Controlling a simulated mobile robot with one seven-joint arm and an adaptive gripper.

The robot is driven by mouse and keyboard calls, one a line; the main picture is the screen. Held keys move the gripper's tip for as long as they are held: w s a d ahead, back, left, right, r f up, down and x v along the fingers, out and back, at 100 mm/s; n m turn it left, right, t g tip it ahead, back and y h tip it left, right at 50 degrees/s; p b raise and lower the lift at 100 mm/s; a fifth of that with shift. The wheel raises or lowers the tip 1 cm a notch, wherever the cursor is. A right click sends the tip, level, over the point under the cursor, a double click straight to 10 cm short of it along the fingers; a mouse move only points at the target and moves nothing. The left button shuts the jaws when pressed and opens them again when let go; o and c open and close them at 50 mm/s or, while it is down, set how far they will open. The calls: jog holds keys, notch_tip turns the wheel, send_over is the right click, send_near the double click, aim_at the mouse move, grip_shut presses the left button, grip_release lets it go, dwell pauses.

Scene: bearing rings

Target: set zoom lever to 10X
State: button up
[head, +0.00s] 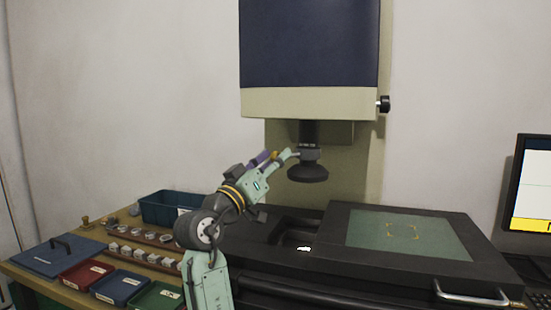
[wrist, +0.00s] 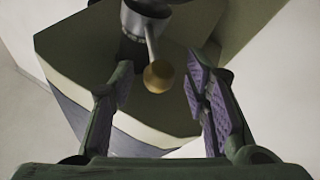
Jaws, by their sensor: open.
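The zoom lever (wrist: 153,48) is a thin grey rod with a round brass knob (wrist: 159,76) at its end. It comes off a grey ring (wrist: 146,18) on the lens column. In the wrist view the knob appears between my two purple-padded fingers, near their tips, with a gap on both sides. My gripper (wrist: 157,80) is open and holds nothing. In the head view my gripper (head: 272,158) is beside the dark lens head (head: 308,172), to its left, and the brass knob (head: 274,154) shows by the fingers. I cannot read any zoom marks.
The machine's cream and blue housing (head: 310,103) hangs above. Below is a dark stage with a green glass plate (head: 408,235) to the right. A bench at left holds a blue bin (head: 165,207), small trays and several rings. A monitor (head: 533,185) stands at right.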

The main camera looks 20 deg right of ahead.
jog(key=v, duration=1.1)
jog(key=shift+w, duration=0.1)
